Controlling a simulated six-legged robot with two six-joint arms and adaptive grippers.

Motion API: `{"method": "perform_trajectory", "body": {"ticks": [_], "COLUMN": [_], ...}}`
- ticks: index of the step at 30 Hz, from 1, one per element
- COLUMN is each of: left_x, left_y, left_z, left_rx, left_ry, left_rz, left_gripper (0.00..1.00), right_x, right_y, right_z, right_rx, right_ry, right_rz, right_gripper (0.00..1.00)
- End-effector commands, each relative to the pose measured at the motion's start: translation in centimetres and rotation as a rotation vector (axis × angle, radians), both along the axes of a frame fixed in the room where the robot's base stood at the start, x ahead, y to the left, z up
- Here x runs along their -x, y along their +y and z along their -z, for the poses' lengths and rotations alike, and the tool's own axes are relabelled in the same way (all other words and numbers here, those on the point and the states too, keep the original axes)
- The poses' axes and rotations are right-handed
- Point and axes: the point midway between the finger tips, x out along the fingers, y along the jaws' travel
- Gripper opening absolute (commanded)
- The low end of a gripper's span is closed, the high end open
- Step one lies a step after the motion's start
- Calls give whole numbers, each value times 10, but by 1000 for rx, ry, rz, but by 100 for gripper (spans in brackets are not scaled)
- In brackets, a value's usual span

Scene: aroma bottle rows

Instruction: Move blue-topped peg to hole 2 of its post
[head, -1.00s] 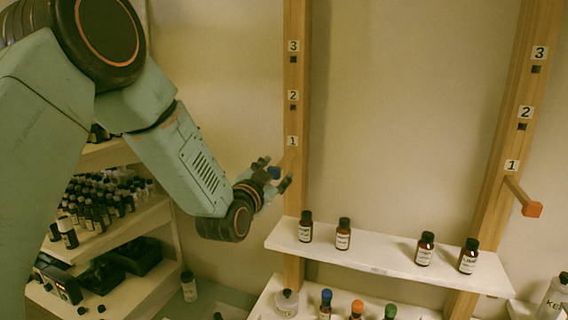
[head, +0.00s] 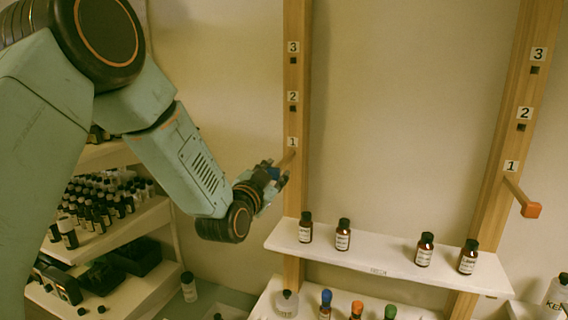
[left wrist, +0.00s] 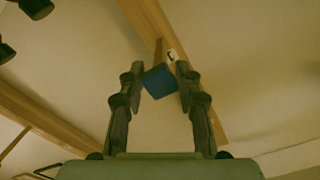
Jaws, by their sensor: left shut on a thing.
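The blue-topped peg has a blue end (head: 274,173) and a wooden shaft (head: 288,157) that runs to the left wooden post (head: 297,200) just below its label 1. Hole 2 (head: 293,108) of that post is a dark empty square under label 2, with hole 3 above it. My left gripper (head: 273,177) is shut on the blue end. In the left wrist view the blue end (left wrist: 160,81) sits between the two dark fingertips, with the shaft partly hidden behind it. My right gripper is not in view.
A right post (head: 500,170) carries an orange-topped peg (head: 531,210) at label 1. Below, a white shelf (head: 385,263) with several brown bottles spans the posts, with color-capped bottles under it. A bottle rack (head: 140,215) stands at left. The wall between the posts is clear.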

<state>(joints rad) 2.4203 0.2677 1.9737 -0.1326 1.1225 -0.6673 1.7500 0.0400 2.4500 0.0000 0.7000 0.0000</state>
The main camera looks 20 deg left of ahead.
Motion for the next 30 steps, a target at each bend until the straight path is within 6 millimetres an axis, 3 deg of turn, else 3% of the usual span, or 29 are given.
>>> {"method": "perform_trajectory", "body": {"ticks": [30], "left_x": [35], "left_y": [-2], "left_z": [0], "left_rx": [1], "left_ry": [1], "left_rz": [0], "left_gripper": [2], "right_x": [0], "right_y": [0], "right_z": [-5], "right_rx": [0], "right_ry": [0], "right_rz": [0], "right_gripper": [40]}}
